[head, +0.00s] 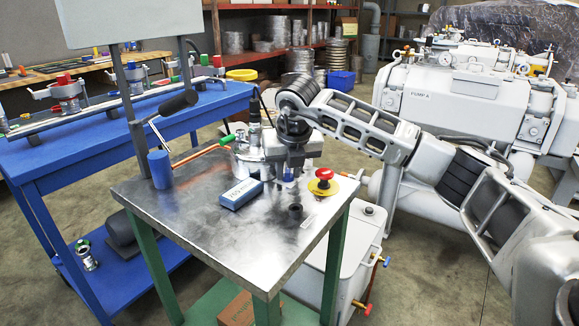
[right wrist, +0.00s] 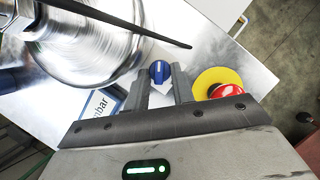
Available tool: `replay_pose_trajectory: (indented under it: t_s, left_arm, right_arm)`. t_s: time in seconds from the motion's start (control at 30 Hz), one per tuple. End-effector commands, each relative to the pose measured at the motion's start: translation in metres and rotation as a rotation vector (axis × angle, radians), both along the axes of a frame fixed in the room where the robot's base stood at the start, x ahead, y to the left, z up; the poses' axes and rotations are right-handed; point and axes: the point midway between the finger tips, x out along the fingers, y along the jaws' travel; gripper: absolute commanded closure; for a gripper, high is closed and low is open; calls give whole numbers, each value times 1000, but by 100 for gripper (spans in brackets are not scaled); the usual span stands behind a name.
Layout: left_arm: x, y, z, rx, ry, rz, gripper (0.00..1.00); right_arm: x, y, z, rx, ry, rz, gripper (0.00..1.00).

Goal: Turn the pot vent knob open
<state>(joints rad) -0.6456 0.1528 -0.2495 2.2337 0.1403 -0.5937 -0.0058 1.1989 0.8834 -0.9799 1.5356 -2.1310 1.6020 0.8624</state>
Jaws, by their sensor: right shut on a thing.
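The steel pot (head: 246,160) stands at the back of the metal-topped table and shows as a round shiny body in the right wrist view (right wrist: 85,45). A blue knob (right wrist: 159,70), which looks like the vent knob, is beside the pot. My right gripper (right wrist: 162,82) has a finger on each side of this knob and is shut on it. In the head view my right gripper (head: 290,165) points down at the pot's right side and largely hides the knob. How far the knob is turned I cannot tell. My left gripper is not in view.
A red emergency button on a yellow base (head: 322,183) stands close to the right gripper. The table's front is mostly clear.

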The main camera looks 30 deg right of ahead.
Motion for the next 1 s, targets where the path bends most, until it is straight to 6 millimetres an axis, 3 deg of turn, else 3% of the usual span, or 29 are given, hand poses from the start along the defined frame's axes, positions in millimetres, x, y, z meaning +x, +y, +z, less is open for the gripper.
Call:
replay_pose_trajectory:
  t_s: [0.6, 0.63, 0.7, 1.0]
  left_arm:
    - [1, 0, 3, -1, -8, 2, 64]
    - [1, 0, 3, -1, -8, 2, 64]
    - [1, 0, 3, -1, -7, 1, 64]
    - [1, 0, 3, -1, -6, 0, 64]
  right_arm:
    - [1, 0, 1, 1, -4, -39, 98]
    - [1, 0, 1, 1, -4, -39, 67]
    - [1, 0, 1, 1, -5, -39, 54]
    - [2, 3, 1, 5, -6, -33, 54]
